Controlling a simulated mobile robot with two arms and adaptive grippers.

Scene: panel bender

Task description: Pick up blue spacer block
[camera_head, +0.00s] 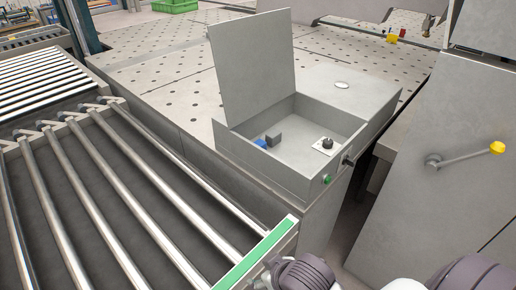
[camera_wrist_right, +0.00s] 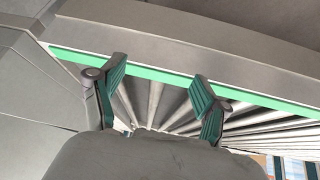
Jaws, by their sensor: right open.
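The blue spacer block (camera_head: 261,143) lies inside an open grey metal box (camera_head: 277,184), near the box's left inner side. A dark grey block (camera_head: 274,136) stands right beside it and may partly hide it. In the right wrist view my right gripper (camera_wrist_right: 160,88) is open and empty, its two green-padded fingers spread wide. Rollers and a green strip show beyond the fingers; the blue block is not in that view. My left gripper is not in either view.
The box's lid (camera_head: 252,65) stands upright at its back left. A black knob on a white plate (camera_head: 325,145) sits inside the box at right. A roller conveyor (camera_head: 110,200) with a green-edged rail fills the left. A grey panel with a yellow-knobbed lever (camera_head: 497,148) stands at right.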

